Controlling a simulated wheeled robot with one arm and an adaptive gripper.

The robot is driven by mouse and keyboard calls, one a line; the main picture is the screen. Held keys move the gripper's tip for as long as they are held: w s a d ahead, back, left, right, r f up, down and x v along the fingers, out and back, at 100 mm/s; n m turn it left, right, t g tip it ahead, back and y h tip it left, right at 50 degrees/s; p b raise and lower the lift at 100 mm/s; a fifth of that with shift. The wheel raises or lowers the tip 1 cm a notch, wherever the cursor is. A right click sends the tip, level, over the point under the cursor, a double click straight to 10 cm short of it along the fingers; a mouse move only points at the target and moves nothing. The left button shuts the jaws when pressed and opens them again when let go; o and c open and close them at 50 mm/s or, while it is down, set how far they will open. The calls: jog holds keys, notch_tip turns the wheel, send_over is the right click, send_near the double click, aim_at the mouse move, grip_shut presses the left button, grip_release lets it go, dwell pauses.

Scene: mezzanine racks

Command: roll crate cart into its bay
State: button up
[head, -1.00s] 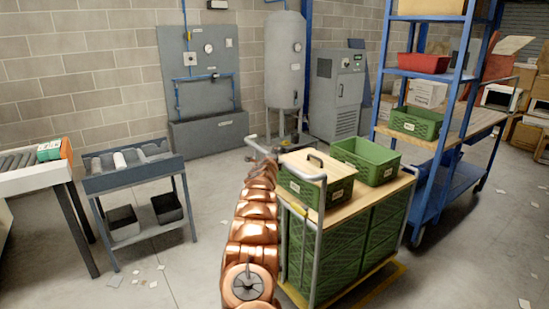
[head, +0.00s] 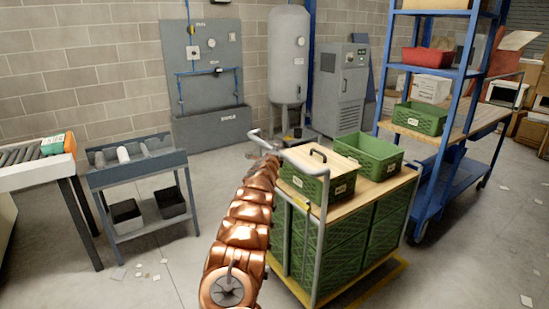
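The crate cart (head: 317,301) stands in the middle right of the head view. It has a grey tube frame, green crates stacked inside and a wooden top. On top are an open green crate (head: 367,158) and a green crate with a wooden lid (head: 322,165). My copper arm reaches forward along the cart's left side, to the grey handle bar (head: 296,152). My gripper (head: 268,148) is at the arm's far end by this bar. Its fingers are too small and hidden to read. A yellow strip (head: 385,281) shows low at the cart's right side.
A blue wheeled rack (head: 433,195) stands close on the cart's right. A grey tank (head: 288,60), cabinet (head: 339,88) and wall panel (head: 207,62) are behind. A grey-blue stand (head: 135,172) and roller conveyor (head: 30,172) are left. Floor between stand and arm is open, with paper scraps.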

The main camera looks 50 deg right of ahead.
jog(key=shift+v, duration=2.25)
